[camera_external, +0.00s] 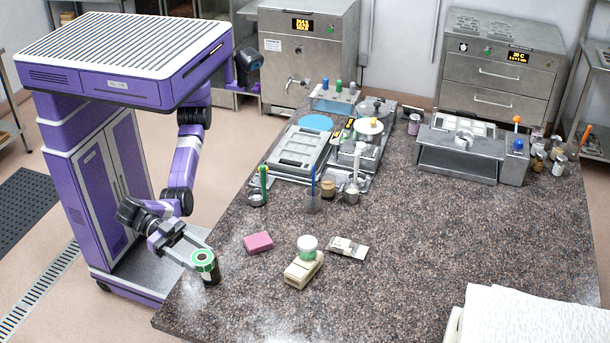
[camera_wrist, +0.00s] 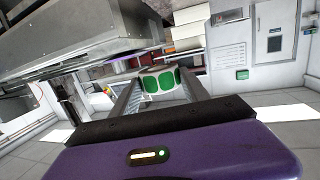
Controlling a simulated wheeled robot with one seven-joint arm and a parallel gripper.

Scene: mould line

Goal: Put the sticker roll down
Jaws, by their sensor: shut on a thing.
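My gripper (camera_external: 196,258) is shut on the roll, with a finger on each side. In the wrist view the sticker roll (camera_wrist: 159,83) shows its pale side with green rounded stickers, between the fingertips. A dark patch lies just below the roll in the external view. I cannot tell whether the roll touches the tabletop.
A pink block (camera_external: 258,242) lies right of the roll. Further right are a cream device (camera_external: 303,269) with a green-and-white round item (camera_external: 307,244) on it and a small packet (camera_external: 347,248). White sheets (camera_external: 530,315) lie at front right. The front middle of the table is bare.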

